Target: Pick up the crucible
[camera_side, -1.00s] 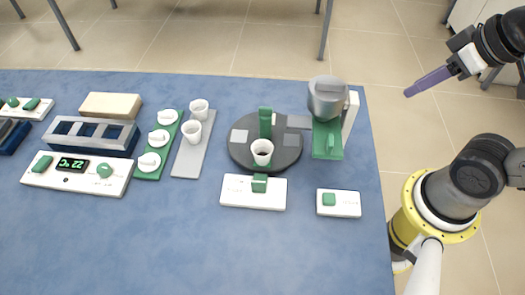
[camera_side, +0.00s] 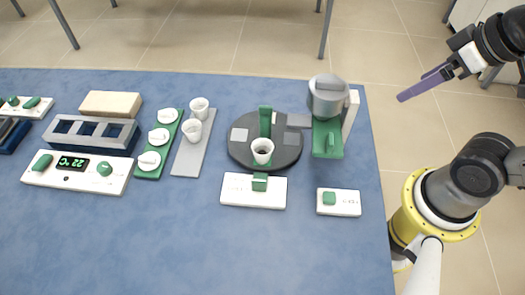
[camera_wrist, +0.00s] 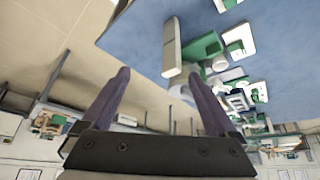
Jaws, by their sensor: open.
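Several white crucibles show in the side view. One crucible (camera_side: 262,150) with dark contents stands on the dark round turntable (camera_side: 290,152), near its front edge. Two more, an upper crucible (camera_side: 199,107) and a lower crucible (camera_side: 191,130), stand on a grey strip (camera_side: 187,160). The frames do not tell which crucible is meant. My gripper (camera_side: 421,86) is open and empty, with purple fingers, off the right end of the table and far from the crucibles. The wrist view shows both fingers (camera_wrist: 160,85) apart, with nothing between them.
A grey hopper-like device (camera_side: 327,97) on a green base stands at the table's right end. White lids (camera_side: 149,160) lie on a green strip. A muffle furnace block (camera_side: 93,134) and white control panels (camera_side: 254,196) stand on the blue table. The front of the table is clear.

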